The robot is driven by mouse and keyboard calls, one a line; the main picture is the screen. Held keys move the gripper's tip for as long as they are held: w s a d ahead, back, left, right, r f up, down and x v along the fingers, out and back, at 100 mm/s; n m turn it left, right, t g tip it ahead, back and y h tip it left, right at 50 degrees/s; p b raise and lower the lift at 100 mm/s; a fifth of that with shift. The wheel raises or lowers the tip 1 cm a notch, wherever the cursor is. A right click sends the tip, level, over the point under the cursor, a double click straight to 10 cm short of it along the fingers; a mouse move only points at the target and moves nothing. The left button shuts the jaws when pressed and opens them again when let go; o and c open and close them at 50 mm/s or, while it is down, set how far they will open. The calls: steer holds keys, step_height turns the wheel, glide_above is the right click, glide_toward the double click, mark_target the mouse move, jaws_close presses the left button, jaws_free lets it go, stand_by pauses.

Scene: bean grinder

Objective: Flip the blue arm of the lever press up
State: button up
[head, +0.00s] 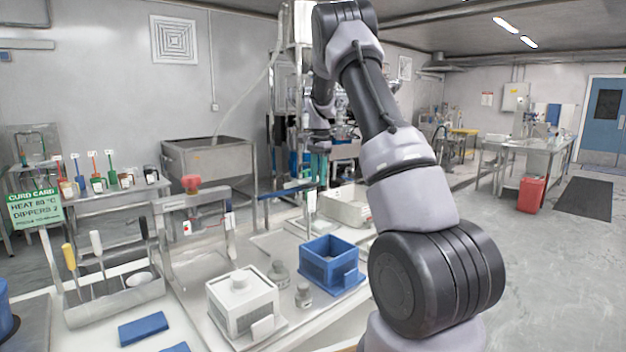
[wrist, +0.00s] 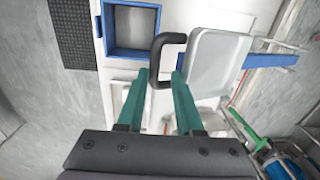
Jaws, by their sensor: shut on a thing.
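In the wrist view, my gripper (wrist: 163,78) has its two teal fingers on either side of a black looped handle (wrist: 168,40), shut on its near leg. The handle joins a light grey block (wrist: 218,62). The blue arm (wrist: 278,61) runs out to the right from beside this block, and part of it is hidden by the block. In the head view, a level blue bar (head: 290,190) shows below my gripper (head: 318,166), left of my arm. The handle is too small to make out there.
A blue open box (head: 318,270) stands on the bench, and its square rim shows in the wrist view (wrist: 131,53). A white lidded box (head: 232,314) and small grey weights (head: 304,295) stand near it. A steel sink (head: 205,160) is behind.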

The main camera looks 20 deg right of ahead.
steer(key=shift+f, duration=0.15)
step_height(320, 180, up, 12)
steer(key=w, duration=0.2)
steer(key=shift+a, duration=0.35)
stand_by(1.2)
steer(key=shift+w, duration=0.1)
stand_by(0.3)
